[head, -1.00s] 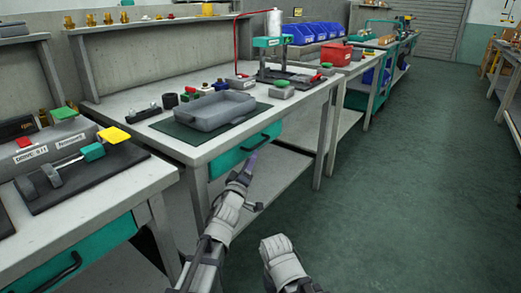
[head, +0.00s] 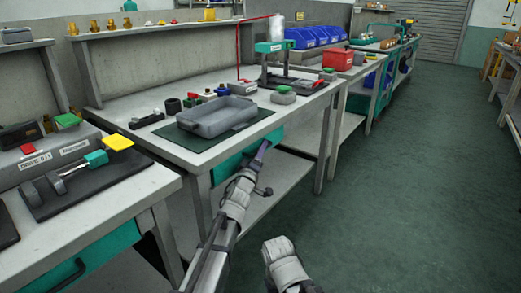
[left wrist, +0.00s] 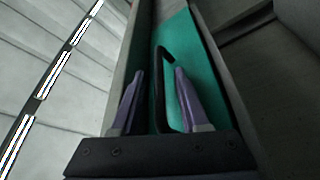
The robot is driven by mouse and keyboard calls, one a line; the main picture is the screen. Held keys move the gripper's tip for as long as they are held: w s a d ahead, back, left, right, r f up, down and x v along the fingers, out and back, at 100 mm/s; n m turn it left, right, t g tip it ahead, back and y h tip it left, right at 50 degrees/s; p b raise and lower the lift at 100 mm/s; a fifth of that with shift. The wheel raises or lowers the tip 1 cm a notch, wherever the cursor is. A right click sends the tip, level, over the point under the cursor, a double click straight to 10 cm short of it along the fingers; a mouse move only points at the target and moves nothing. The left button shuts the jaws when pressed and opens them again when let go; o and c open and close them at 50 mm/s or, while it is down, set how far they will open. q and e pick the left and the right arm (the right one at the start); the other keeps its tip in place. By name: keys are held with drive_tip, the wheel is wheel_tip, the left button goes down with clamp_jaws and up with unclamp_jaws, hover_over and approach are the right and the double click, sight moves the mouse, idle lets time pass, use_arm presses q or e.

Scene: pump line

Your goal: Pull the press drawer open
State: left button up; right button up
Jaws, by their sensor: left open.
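The press drawer (head: 228,166) has a teal front under the edge of the middle bench and looks shut. My left gripper (head: 264,147) is at the right part of that front and covers its handle in the head view. In the left wrist view the black bar handle (left wrist: 159,85) stands out from the teal front (left wrist: 203,75). The open fingers of my left gripper (left wrist: 159,98) are on either side of the bar, with gaps showing. The press (head: 272,62) stands on the bench above. Part of my right arm shows at the bottom, but its fingers do not.
A grey tray (head: 217,117) lies on a dark green mat (head: 187,139) on the bench top. A lower shelf (head: 285,172) is under the bench. Another bench (head: 135,197) with a teal drawer stands at the left. The green floor (head: 400,190) at the right is clear.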

use_arm(q)
drive_tip(key=shift+c, duration=0.4)
clamp_jaws()
idle(1.0)
